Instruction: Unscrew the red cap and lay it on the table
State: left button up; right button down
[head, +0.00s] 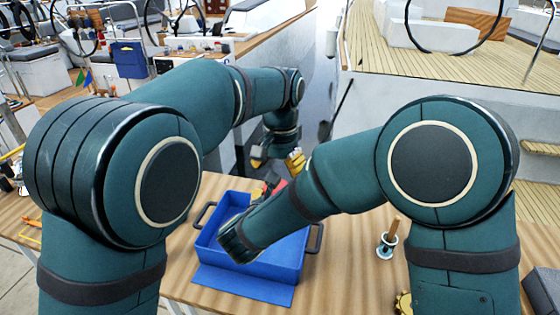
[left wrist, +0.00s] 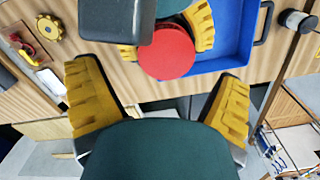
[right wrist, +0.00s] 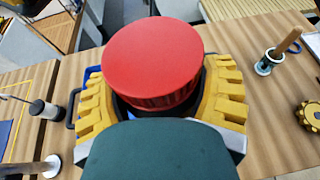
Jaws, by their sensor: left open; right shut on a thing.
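The round red cap (right wrist: 153,58) sits on top of a dark container (right wrist: 150,106), most of which is hidden below it. My right gripper (right wrist: 160,85) is shut around that container, with a yellow finger pad on each side just below the cap. In the head view a bit of the red cap (head: 281,187) shows past my right forearm. My left gripper (head: 278,160) is open above and behind the cap. In the left wrist view its yellow fingers stand apart, and the red cap (left wrist: 167,53) lies beyond them, not between them.
A blue tray (head: 245,282) with dark handles stands on the wooden table (head: 345,265) under my right arm. A small pot with a wooden handle (head: 387,243) and a yellow knob (head: 403,303) are to its right. Bare table lies between tray and pot.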

pick_arm(q)
jog(key=shift+f, duration=1.9)
jog(key=shift+s, duration=0.1)
jog(key=c, duration=1.3)
jog(key=shift+d+n, duration=0.25)
jog(key=shift+n, duration=0.75)
jog(key=shift+r, duration=0.2)
jog(key=shift+a+r, duration=0.1)
jog(key=shift+r, duration=0.75)
jog(key=shift+a+r, duration=0.1)
jog(key=shift+r, duration=0.05)
